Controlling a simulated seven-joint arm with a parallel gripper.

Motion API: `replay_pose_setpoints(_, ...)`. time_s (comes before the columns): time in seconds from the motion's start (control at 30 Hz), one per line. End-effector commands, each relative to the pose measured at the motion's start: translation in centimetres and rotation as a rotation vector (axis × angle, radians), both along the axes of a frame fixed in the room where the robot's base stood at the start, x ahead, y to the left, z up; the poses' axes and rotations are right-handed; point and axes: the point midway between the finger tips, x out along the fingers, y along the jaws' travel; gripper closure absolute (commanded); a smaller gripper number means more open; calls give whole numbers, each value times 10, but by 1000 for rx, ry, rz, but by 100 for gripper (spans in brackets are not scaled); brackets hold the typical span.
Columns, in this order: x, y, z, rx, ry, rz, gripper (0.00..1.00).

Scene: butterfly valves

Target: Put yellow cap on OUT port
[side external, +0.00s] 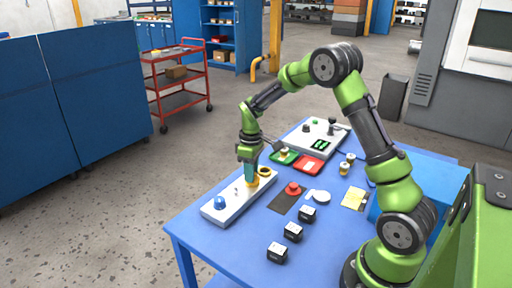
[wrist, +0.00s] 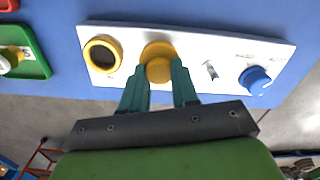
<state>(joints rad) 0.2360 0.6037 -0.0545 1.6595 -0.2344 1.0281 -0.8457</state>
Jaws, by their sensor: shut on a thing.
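A white valve panel (side external: 236,200) lies on the blue table, and it fills the upper middle of the wrist view (wrist: 222,50). My gripper (wrist: 160,72) points down at the panel, with its teal fingers shut on a round yellow cap (wrist: 157,50). In the side view my gripper (side external: 250,180) is low over the panel, beside a yellow ring with a dark opening (side external: 265,172). That ring is left of the cap in the wrist view (wrist: 103,54). I cannot tell whether the cap is seated or just above the panel. Port labels are not readable.
The panel also carries a small metal lever (wrist: 210,70) and a blue knob (wrist: 255,79). Green (side external: 283,157) and red (side external: 308,165) trays, a red button (side external: 293,188) and several small black blocks (side external: 277,252) stand nearby. A grey control box (side external: 314,138) is behind.

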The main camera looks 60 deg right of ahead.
Motion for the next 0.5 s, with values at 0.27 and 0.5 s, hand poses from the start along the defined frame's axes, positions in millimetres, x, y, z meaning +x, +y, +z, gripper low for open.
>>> replay_pose_setpoints(0.27,0,0,0,0,0,0,59)
replay_pose_setpoints(0.5,0,0,0,0,0,0,41)
